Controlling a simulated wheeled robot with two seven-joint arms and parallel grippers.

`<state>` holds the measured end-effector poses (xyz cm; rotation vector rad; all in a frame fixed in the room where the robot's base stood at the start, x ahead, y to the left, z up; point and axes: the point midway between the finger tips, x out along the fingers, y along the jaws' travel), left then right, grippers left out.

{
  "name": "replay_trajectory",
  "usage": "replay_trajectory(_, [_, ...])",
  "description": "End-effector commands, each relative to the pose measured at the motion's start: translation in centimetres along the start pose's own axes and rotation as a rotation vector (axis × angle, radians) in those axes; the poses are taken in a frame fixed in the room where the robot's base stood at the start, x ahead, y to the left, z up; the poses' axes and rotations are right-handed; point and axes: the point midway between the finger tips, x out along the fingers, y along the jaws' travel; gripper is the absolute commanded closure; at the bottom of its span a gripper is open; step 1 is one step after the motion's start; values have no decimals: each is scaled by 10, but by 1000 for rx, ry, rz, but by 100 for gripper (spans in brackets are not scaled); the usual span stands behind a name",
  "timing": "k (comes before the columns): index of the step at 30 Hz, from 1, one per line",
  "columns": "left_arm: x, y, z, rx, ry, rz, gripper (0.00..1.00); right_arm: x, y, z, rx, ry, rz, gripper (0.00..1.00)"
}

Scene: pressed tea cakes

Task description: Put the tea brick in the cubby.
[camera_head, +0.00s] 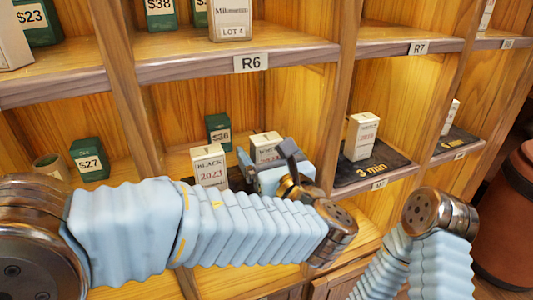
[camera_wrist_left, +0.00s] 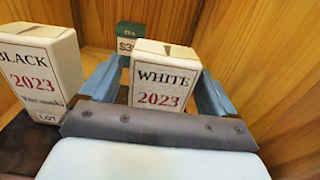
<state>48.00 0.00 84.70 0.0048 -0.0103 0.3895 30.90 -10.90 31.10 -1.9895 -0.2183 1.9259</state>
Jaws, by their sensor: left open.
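A white block labelled "WHITE 2023" (camera_wrist_left: 163,80) stands upright in the wrist view; it also shows partly in the head view (camera_head: 264,142), in the cubby under the R6 label (camera_head: 251,63). My left gripper (camera_wrist_left: 158,72) is open, with one blue finger on each side of this block; whether they touch it I cannot tell. The gripper's body hides the block's lower part. A similar block labelled "BLACK 2023" (camera_wrist_left: 38,72) stands just to its left, also in the head view (camera_head: 209,163). My right arm shows at the lower right, but its gripper is not visible.
A green "$36" box (camera_head: 218,130) stands behind the two blocks. In the cubby to the right, another white block (camera_head: 361,137) stands on a dark "3 min" mat (camera_head: 372,172). Wooden dividers bound the cubbies. A green "$27" box (camera_head: 90,160) is at left.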

Motion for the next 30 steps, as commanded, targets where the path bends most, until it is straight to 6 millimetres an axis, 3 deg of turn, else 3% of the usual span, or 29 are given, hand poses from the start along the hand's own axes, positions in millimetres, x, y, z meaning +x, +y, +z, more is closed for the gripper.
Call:
replay_trajectory(1, [0,0,12,-2,-1,0,11,-8,-4,0,-2,-1,-2,0])
replay_trajectory(12, [-84,-1,7,-1,-1,-5,11,2,1,0,0,0,0,0])
replay_trajectory(16, [-106,-1,7,-1,0,-3,11,3,2,0,1,1,1,0])
replay_trajectory(21, [-119,0,7,-1,0,-1,11,3,2,-1,1,2,1,0])
replay_trajectory(30, [-120,0,7,-1,0,0,11,3,2,-1,1,2,1,0])
